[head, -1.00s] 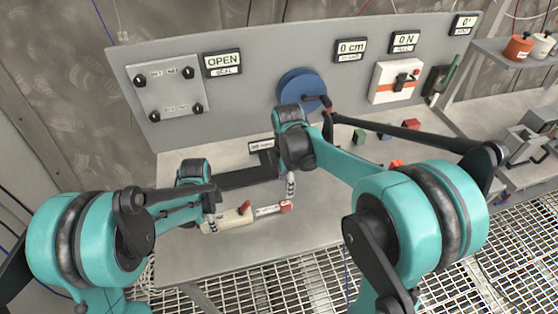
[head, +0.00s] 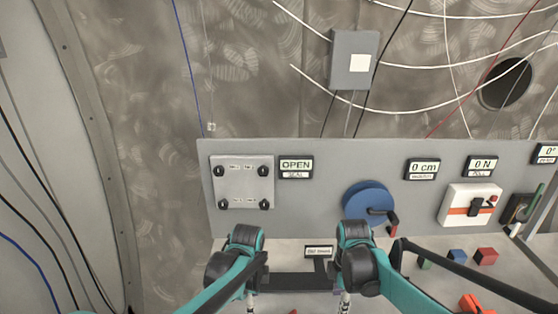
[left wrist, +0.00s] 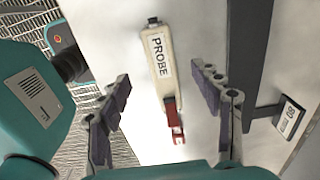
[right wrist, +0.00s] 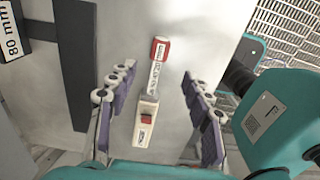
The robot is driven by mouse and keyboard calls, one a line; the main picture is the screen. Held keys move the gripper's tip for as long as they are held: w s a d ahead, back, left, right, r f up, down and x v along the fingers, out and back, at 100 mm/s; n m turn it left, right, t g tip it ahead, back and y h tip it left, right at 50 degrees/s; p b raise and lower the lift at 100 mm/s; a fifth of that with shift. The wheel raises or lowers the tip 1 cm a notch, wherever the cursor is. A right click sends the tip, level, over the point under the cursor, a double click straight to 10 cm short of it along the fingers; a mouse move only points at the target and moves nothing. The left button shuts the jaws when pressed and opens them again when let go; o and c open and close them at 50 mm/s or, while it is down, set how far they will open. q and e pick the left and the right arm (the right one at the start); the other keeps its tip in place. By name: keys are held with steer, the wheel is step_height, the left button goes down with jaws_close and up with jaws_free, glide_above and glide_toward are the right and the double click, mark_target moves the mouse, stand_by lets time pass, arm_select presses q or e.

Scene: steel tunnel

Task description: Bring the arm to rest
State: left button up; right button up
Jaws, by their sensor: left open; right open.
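My left gripper (head: 250,305) and right gripper (head: 344,304) hang over the bench at the bottom of the head view, cut off by its edge. In the left wrist view my left gripper (left wrist: 160,78) is open, with a pale tool labelled PROBE (left wrist: 157,50) and its red end beyond the fingers on the bench. In the right wrist view my right gripper (right wrist: 158,78) is open and empty. The probe is mostly out of the head view.
The grey panel carries a latched plate (head: 242,182), a blue wheel with crank (head: 364,202) and a white-orange switch box (head: 468,205). A dark bar (head: 290,282) with an 80 mm sign (head: 319,251) lies between the arms. Coloured blocks (head: 486,256) sit at right.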

arm_select(q)
steer(key=s+a+r+n+t+b, duration=0.1)
steer(key=s+a+r+n+t, duration=0.1)
steer(key=s+a+n, duration=0.3)
steer(key=s+a+r+n+t+b, duration=0.1)
steer(key=s+a+r+n+t, duration=0.2)
steer(key=s+n, duration=0.6)
steer(key=a+n+t, duration=0.2)
steer(key=n, duration=0.2)
steer(key=shift+s+a+b, duration=0.3)
arm_select(e)
steer(key=s+r+m+t, duration=0.1)
steer(key=s+m+t, duration=0.2)
steer(key=s+m, duration=0.4)
steer(key=s+r+m+t, duration=0.2)
steer(key=s+m+t, duration=0.2)
steer(key=s+m, duration=0.3)
steer(key=d+m, duration=0.1)
steer(key=m, duration=0.3)
steer(key=shift+s+r, duration=0.25)
steer(key=shift+s, duration=0.1)
